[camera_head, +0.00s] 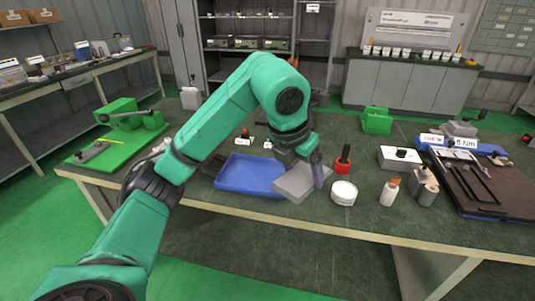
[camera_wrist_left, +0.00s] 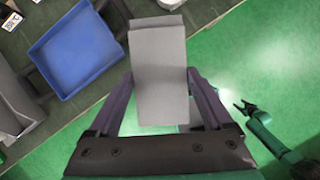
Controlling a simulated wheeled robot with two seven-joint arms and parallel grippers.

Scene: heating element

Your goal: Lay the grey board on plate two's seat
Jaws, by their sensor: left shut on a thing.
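My left gripper (camera_head: 304,166) is shut on the grey board (camera_head: 293,184), holding it at the front edge of the green-topped table, just right of the blue tray (camera_head: 236,175). In the left wrist view the board (camera_wrist_left: 158,75) sits between the two fingers, and the tray (camera_wrist_left: 62,52) is up and to the left. My right gripper (camera_wrist_left: 243,107) shows small at the right of that view, empty, with its fingers apart. I cannot make out plate two or its seat; the arm and tray hide part of the table behind.
A red-based tool (camera_head: 343,164), a white round container (camera_head: 343,192) and a small bottle (camera_head: 389,192) stand right of the board. A white box (camera_head: 400,157) and a dark board with rods (camera_head: 480,185) lie farther right. A green fixture (camera_head: 118,130) is at left.

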